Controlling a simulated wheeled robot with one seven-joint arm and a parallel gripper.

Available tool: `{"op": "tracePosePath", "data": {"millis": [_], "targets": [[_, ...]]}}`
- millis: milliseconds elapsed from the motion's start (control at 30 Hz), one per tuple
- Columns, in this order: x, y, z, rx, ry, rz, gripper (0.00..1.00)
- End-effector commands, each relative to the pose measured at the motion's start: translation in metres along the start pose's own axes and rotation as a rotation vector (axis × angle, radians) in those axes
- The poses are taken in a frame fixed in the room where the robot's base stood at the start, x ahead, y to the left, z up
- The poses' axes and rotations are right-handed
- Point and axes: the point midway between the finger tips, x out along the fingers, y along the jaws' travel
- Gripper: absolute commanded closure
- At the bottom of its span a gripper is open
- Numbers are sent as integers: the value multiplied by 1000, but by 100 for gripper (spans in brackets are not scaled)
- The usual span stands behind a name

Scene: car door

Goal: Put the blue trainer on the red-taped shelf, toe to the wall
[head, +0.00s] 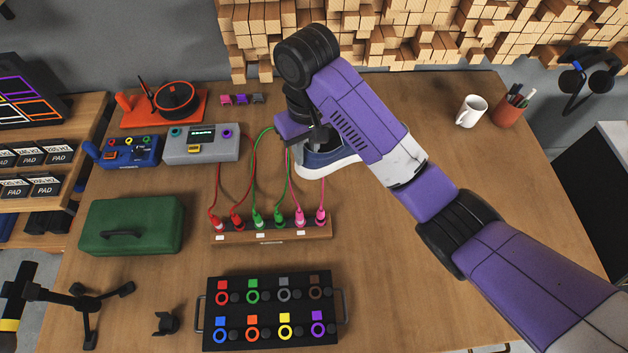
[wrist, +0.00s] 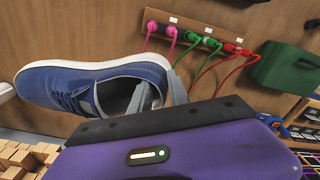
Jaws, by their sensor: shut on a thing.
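The blue trainer (head: 325,162) has a white sole and is held above the far middle of the wooden table, partly hidden behind my arm in the head view. In the wrist view the trainer (wrist: 75,88) lies sideways, its toe to the left and its opening near my fingers. My gripper (wrist: 158,93) is shut on the heel end, with one grey finger inside the opening and the other outside. In the head view my gripper (head: 303,143) is mostly hidden by my own wrist. No red tape shows on any shelf in either view.
Red, green and pink cables run close to the trainer, down to a socket strip (head: 272,232). A grey box (head: 200,143) stands to the left, a green case (head: 131,226) nearer. A white mug (head: 471,111) and pen pot (head: 511,109) stand far right. Wooden blocks (head: 400,40) cover the wall.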

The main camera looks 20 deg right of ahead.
Motion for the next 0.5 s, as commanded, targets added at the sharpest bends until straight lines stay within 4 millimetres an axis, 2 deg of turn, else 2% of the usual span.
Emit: {"op": "tracePosePath", "data": {"millis": [167, 233, 500], "targets": [[23, -1, 5, 0, -12, -1, 100], [45, 0, 4, 0, -10, 1, 100], [91, 3, 6, 0, -9, 2, 100]]}}
